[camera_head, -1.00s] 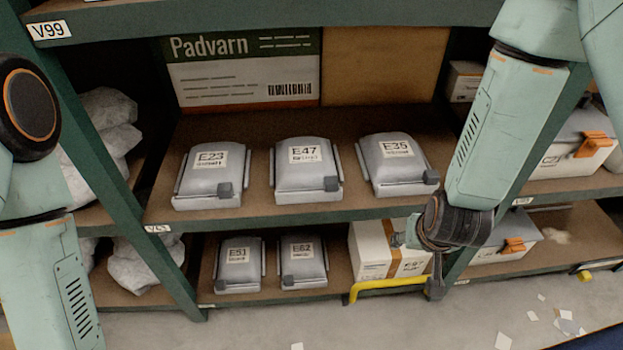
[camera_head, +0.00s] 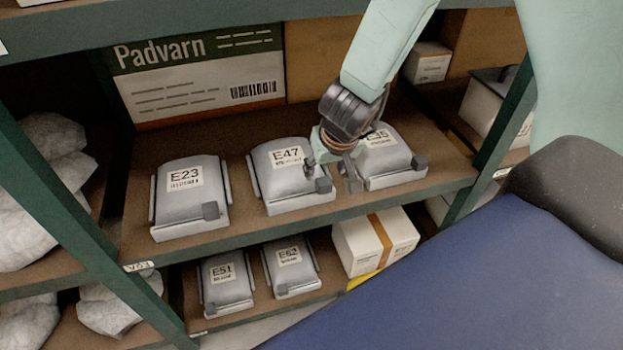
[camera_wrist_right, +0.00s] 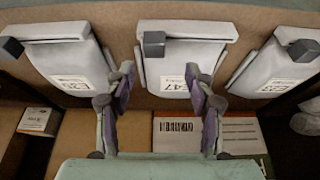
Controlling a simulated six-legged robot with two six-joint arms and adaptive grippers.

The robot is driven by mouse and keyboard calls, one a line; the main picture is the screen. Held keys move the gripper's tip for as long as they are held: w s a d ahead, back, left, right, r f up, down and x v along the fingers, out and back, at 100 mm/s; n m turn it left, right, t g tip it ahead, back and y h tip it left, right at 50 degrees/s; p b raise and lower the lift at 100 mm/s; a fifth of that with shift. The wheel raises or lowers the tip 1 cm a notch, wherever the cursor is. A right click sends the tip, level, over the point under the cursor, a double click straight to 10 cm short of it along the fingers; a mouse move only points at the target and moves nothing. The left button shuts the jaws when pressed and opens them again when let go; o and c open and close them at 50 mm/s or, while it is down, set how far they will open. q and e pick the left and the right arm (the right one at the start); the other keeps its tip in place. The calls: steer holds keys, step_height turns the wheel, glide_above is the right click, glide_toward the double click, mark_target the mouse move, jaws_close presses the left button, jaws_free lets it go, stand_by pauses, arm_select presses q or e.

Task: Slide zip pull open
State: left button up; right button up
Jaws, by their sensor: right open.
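Three grey pouches sit on the middle shelf: E23 (camera_head: 190,195), E47 (camera_head: 285,180) and E35 (camera_head: 392,160), the last partly hidden by my right gripper. Each has a dark grey block-like pull at a front corner: E23's (camera_head: 210,210), E47's (camera_head: 323,186), E35's (camera_head: 419,162). My right gripper (camera_head: 333,173) is open, at the right front of E47, close to its pull. In the right wrist view its two fingers (camera_wrist_right: 159,70) stand apart, with E47 (camera_wrist_right: 183,70) between and beyond them. E47's pull (camera_wrist_right: 154,44) lies beyond the fingertips; nothing is gripped. My left gripper is out of view.
Pouches E51 (camera_head: 226,280) and E52 (camera_head: 291,268) and a taped white box (camera_head: 374,245) stand on the shelf below. A Padvarn box (camera_head: 202,75) stands behind the pouches. A green post (camera_head: 503,140) is at right; the upper shelf (camera_head: 170,22) overhangs.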

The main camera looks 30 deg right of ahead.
mark_target(324, 183)
steer(key=shift+s+d+f+b, duration=0.1)
steer(key=shift+d+f+b, duration=0.3)
steer(key=shift+f, duration=0.2)
steer(key=shift+d+f+b, duration=0.35)
steer(key=shift+f+b, duration=0.05)
steer(key=shift+f, duration=0.15)
steer(key=x, duration=0.1)
steer(key=b+x, duration=0.2)
steer(key=shift+w+a+f, duration=0.25)
steer(key=shift+w+a, duration=0.05)
steer(key=shift+w, duration=0.05)
steer(key=shift+w+f+b, duration=0.1)
steer(key=shift+f+b, duration=0.2)
steer(key=shift+f, duration=0.05)
steer(key=shift+w+d+f, duration=0.2)
steer(key=shift+d+f, duration=0.1)
steer(key=shift+f, duration=0.25)
steer(key=shift+w+a, duration=0.1)
steer(key=shift+a, duration=0.1)
